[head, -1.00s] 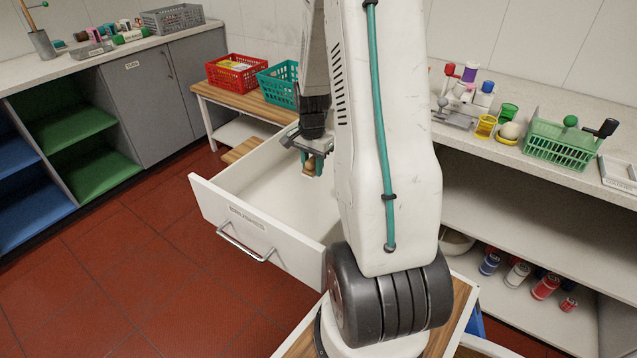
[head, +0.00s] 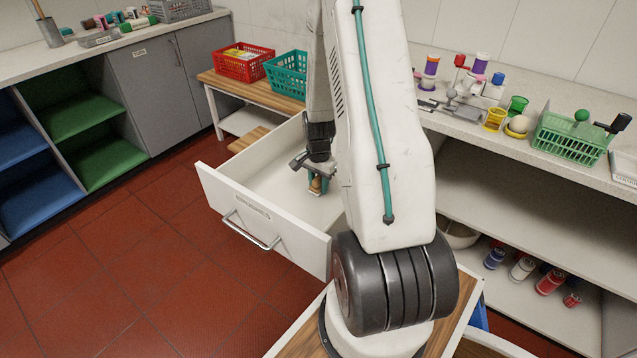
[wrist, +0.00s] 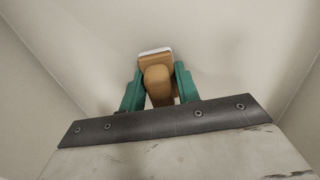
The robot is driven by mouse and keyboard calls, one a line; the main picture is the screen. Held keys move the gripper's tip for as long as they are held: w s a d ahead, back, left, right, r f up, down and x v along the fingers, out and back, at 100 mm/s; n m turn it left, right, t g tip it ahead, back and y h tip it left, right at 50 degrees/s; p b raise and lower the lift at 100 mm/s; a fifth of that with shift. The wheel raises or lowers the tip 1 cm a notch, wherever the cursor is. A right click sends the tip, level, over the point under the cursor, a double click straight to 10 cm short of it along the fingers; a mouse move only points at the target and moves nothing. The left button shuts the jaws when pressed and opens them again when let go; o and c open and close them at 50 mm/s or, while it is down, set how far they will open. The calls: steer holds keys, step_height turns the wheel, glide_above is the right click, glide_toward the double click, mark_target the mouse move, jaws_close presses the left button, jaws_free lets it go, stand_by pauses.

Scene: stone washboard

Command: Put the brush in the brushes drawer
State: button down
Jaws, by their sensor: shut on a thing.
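The brush (wrist: 157,84) has a tan wooden body with a pale strip at its far end. It is held between the two teal fingers of my gripper (wrist: 158,92) in the wrist view. In the head view my gripper (head: 317,184) is shut on the brush (head: 316,184), inside the open white drawer (head: 262,238). The drawer has a metal handle and a label too small to read surely. The drawer's inside (wrist: 70,50) looks bare around the brush in the wrist view. I cannot tell whether the brush touches the drawer floor.
A red basket (head: 243,63) and a teal basket (head: 284,75) stand on a wooden bench behind the drawer. A counter (head: 470,120) with cups, spools and a green basket (head: 570,142) runs along the right. Red tiled floor (head: 120,260) is clear at left.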

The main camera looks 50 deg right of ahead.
steer(key=shift+f, duration=0.15)
steer(key=c, duration=1)
jaws_free()
